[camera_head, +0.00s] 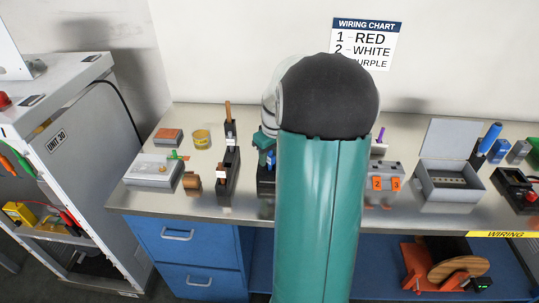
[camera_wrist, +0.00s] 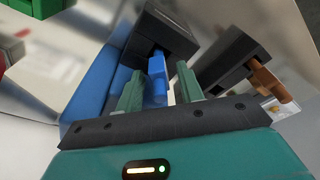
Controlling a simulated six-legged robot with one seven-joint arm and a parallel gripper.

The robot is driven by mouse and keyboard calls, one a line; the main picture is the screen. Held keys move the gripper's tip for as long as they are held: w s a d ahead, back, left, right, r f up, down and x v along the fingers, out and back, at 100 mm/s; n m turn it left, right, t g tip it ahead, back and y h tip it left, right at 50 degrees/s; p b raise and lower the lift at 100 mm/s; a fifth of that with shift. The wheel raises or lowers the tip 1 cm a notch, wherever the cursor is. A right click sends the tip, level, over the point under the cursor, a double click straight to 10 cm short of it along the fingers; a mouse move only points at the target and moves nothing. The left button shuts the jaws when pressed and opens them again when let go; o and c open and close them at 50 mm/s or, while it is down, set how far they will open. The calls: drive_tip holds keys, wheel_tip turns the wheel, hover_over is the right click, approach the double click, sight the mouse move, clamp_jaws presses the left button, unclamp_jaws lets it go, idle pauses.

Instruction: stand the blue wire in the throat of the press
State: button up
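A blue piece (camera_head: 268,160), which looks like the blue wire, stands in a black holder (camera_head: 265,182) on the bench, partly hidden behind my arm. In the wrist view the blue piece (camera_wrist: 157,78) lies between the two green fingers of my gripper (camera_wrist: 158,80), with a narrow gap on each side. My gripper looks open around it. A black upright device with a wooden handle (camera_head: 229,155), possibly the press, stands just left of the holder. It also shows in the wrist view (camera_wrist: 232,62), right of the fingers. Its throat is not clear to see.
A grey box with a green piece (camera_head: 153,172), a yellow pot (camera_head: 201,139) and a brown roll (camera_head: 191,181) stand to the left. Right of my arm are a grey block with orange tags (camera_head: 380,170), an open grey box (camera_head: 450,192) and a blue-handled device (camera_head: 488,139).

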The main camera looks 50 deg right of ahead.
wheel_tip(320, 180, up, 12)
drive_tip(key=s, duration=0.1)
drive_tip(key=shift+s+a, duration=0.15)
drive_tip(key=shift+s, duration=0.25)
drive_tip(key=shift+r, duration=0.15)
